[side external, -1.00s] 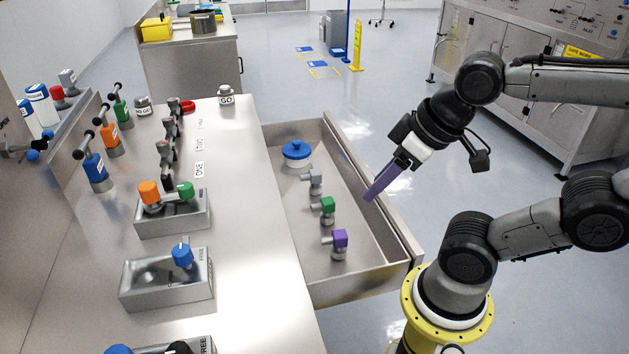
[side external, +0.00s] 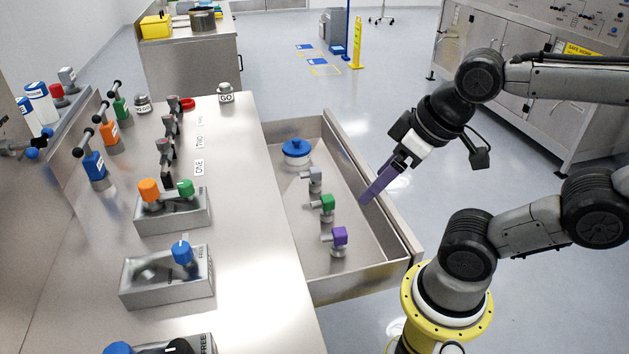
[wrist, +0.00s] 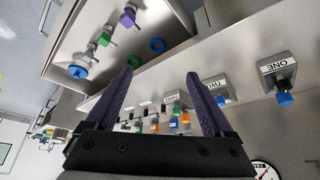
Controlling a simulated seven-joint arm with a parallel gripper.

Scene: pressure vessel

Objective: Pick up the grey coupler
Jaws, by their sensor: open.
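The grey coupler (side external: 315,180) stands upright in the open drawer in the side view, between the blue-lidded pot (side external: 296,150) and the green coupler (side external: 327,206). The purple coupler (side external: 339,239) stands nearest the drawer's front end. My gripper (side external: 364,199) has long purple fingers and is tilted down at the drawer's right wall, to the right of the grey coupler and apart from it. In the wrist view my gripper (wrist: 159,78) is open with nothing between the fingers. The green coupler (wrist: 104,38) and purple coupler (wrist: 128,17) show at upper left there; the grey one is hard to make out.
The steel drawer (side external: 385,225) has raised walls around the couplers. The worktop (side external: 250,230) to its left carries metal boxes with coloured knobs, including a blue-knobbed box (side external: 150,285). A GO button (side external: 225,93) stands at the worktop's far edge.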

